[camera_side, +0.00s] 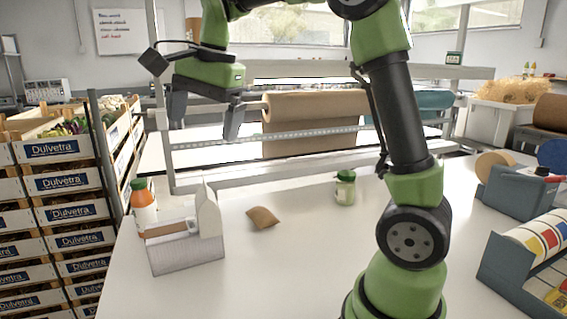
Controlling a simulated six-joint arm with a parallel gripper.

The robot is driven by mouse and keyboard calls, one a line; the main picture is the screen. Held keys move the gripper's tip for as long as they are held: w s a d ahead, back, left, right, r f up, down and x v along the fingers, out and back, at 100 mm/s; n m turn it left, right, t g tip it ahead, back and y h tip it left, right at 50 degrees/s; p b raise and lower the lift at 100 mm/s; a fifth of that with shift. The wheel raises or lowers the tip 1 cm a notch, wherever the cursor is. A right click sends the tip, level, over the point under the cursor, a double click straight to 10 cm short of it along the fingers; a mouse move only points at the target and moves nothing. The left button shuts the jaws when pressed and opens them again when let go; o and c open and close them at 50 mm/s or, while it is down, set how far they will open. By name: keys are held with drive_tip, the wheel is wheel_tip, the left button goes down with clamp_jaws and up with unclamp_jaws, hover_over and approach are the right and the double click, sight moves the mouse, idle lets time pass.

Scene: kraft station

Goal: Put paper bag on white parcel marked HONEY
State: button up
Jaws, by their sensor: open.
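A small brown pillow-shaped packet (263,218), which looks like the paper bag, lies on the white table. Left of it is a pale box-shaped parcel (187,256) with a brown strip on top. No HONEY marking can be read on it. A white upright carton shape with a peaked top (209,213) stands at the parcel's right end; I cannot tell whether it rests on the parcel or beside it. My gripper (204,130) is open and empty, high above the table, up and left of the brown packet, with its fingers pointing down.
An orange bottle with a green cap (144,204) stands behind the parcel. A green-lidded jar (345,188) stands right of the packet. Stacked Dulvetra crates (52,151) line the left. A brown paper roll (315,105) is behind. The table's front middle (290,280) is clear.

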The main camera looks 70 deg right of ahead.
drive_tip(key=s+a+f+n+t, duration=0.1)
drive_tip(key=s+a+n+t, duration=0.1)
drive_tip(key=s+n, duration=0.4)
drive_tip(key=s+a+f+n+t+y, duration=0.1)
drive_tip(key=s+a+n, duration=0.4)
drive_tip(key=s, duration=0.7)
drive_tip(key=shift+f+n+t+y, duration=0.3)
drive_tip(key=shift+f+n+t, duration=0.35)
drive_tip(key=shift+n, duration=0.35)
drive_tip(key=shift+r, duration=0.1)
drive_tip(key=c, duration=1.2)
